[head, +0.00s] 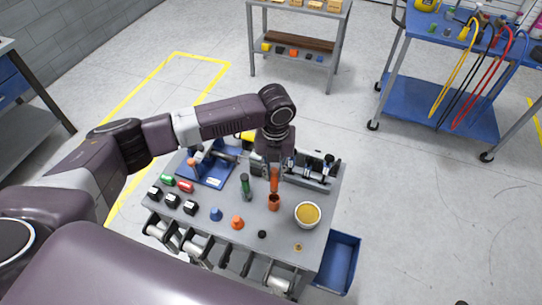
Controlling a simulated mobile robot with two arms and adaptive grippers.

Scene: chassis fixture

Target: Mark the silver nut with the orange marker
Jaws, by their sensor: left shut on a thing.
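My left gripper (274,168) is shut on the orange marker (274,184), which hangs upright below it. The marker's lower end is right at an orange-brown cup or holder (274,203) on the grey table; I cannot tell whether it touches or is inside. The silver nut cannot be made out at this size. A fixture with metal and black parts (312,169) stands just right of the gripper, partly hidden behind it. A small brass-coloured piece (298,246) lies near the front right of the table. My right gripper is not in view.
A green marker-like cylinder (245,187) stands left of the cup, and a white bowl with yellow contents (307,214) to the right. A blue fixture (207,168), black blocks (172,201), a blue cone (215,214) and an orange cone (237,222) are also on the table.

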